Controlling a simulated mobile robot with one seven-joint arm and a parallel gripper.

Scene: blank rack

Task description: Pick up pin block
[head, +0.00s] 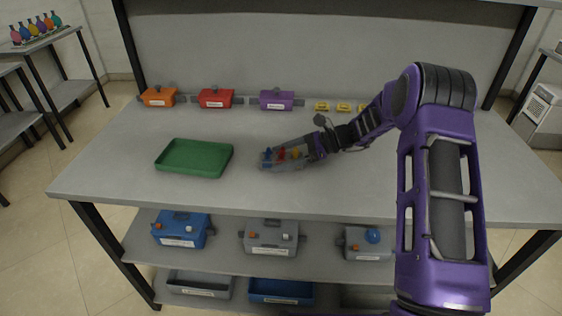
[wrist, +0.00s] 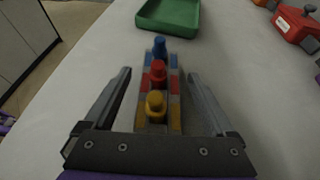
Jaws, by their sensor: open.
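The pin block is a grey block (wrist: 142,117) with blue, red and yellow pins standing in a row and coloured patches on its top. It lies on the grey table, and in the head view it shows at the table's middle (head: 284,166). My gripper (wrist: 160,92) is open, with one finger on each side of the block and a gap visible on both sides. In the head view my gripper (head: 292,156) reaches in from the right, low over the block, and hides part of it.
A green tray (head: 194,174) stands left of the block. Orange (head: 158,97), red (head: 215,98) and purple (head: 277,100) boxes line the back, with small yellow pieces (head: 343,107) to their right. The shelf below holds blue (head: 181,229) and grey (head: 270,238) boxes. The table's front middle is clear.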

